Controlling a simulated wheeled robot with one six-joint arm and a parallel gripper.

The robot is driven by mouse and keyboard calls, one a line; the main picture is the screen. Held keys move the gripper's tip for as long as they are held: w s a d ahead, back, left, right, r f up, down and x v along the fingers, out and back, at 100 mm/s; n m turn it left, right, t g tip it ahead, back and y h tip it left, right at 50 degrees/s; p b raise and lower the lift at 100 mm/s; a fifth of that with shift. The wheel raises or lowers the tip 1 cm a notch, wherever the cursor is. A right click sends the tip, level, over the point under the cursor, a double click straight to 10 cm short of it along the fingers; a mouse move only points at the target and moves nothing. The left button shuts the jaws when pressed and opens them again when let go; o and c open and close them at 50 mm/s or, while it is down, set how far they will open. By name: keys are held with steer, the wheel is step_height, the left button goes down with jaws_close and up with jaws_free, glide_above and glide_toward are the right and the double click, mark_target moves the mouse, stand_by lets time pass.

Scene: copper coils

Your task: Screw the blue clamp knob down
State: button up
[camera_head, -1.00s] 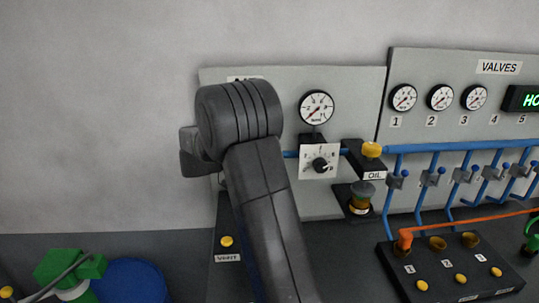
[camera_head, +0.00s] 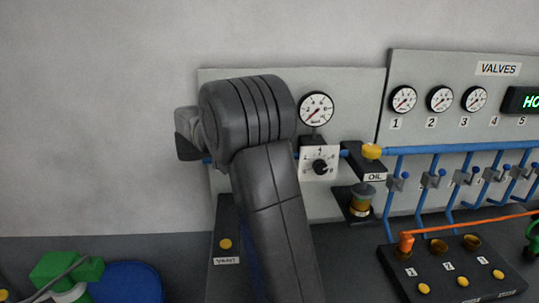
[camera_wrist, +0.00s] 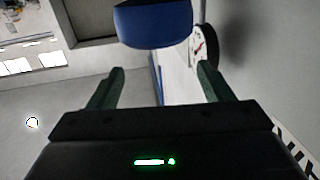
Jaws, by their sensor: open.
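A blue rounded part, seemingly the blue clamp knob (camera_wrist: 153,24), shows at the top middle of the wrist view, cut off by the frame's upper edge. My gripper (camera_wrist: 160,72) is open in the wrist view, with its two dark green fingers apart and nothing between their tips. The blue part lies ahead of the fingertips, roughly centred between them, and appears apart from them. In the head view my arm covers the place where my gripper works, so the knob and the fingers are hidden there.
A round gauge (camera_head: 316,109) and a black dial (camera_head: 320,167) are on the wall panel right of my arm; a gauge also shows in the wrist view (camera_wrist: 199,47). A yellow-topped oil fitting (camera_head: 371,152) juts out further right. A blue pipe (camera_head: 460,147) runs along the valves panel.

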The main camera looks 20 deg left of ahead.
steer(key=shift+r, duration=2.2)
step_height(320, 180, down, 10)
steer(key=shift+f+p, duration=0.1)
steer(key=shift+p, duration=0.75)
steer(key=shift+a+t, duration=0.1)
steer(key=shift+t, duration=0.2)
steer(key=shift+y, duration=0.3)
steer(key=shift+n, duration=0.3)
steer(key=shift+r, duration=0.2)
